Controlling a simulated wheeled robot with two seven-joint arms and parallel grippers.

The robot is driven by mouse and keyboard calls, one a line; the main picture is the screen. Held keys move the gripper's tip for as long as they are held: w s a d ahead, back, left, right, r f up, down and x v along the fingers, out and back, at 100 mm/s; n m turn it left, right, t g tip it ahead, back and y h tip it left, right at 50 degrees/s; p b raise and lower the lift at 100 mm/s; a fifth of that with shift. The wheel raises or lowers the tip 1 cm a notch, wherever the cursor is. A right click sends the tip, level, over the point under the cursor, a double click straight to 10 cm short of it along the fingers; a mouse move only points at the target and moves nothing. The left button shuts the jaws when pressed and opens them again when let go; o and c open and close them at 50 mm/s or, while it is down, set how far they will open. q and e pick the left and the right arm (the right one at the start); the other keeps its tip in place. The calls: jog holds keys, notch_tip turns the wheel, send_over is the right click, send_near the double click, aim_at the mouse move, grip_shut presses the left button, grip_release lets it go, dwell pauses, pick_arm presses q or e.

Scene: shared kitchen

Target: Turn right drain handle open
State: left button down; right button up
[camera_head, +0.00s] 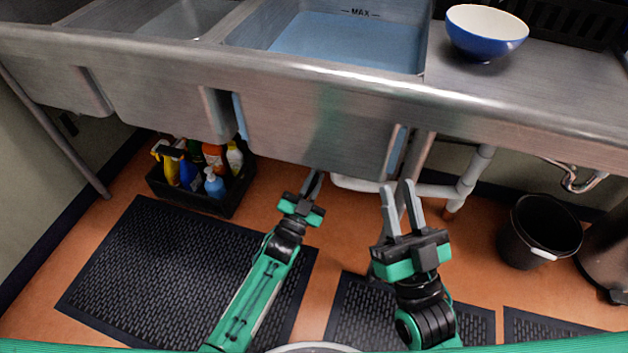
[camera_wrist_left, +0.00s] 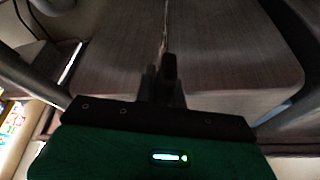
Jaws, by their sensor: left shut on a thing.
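My left gripper (camera_head: 314,184) reaches under the front of the water-filled sink basin (camera_head: 345,45). In the left wrist view its fingers (camera_wrist_left: 161,75) are shut on a thin rod, which looks like the drain handle (camera_wrist_left: 165,25), running up between the fingertips below the basin's underside. The handle is hidden behind the sink front in the head view, and its turn angle cannot be told. My right gripper (camera_head: 398,188) is open and empty, with its fingers pointing up, in front of the sink to the right of my left gripper.
A blue bowl (camera_head: 484,34) stands on the sink's right ledge. White drain pipes (camera_head: 470,180) run under the sink. A black crate of cleaning bottles (camera_head: 200,200) is at the left, a black bucket (camera_head: 538,232) at the right. Dark rubber mats (camera_head: 150,270) cover the floor.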

pick_arm(q)
jog(key=shift+f, duration=0.15)
jog(key=c, duration=1.5)
grip_release()
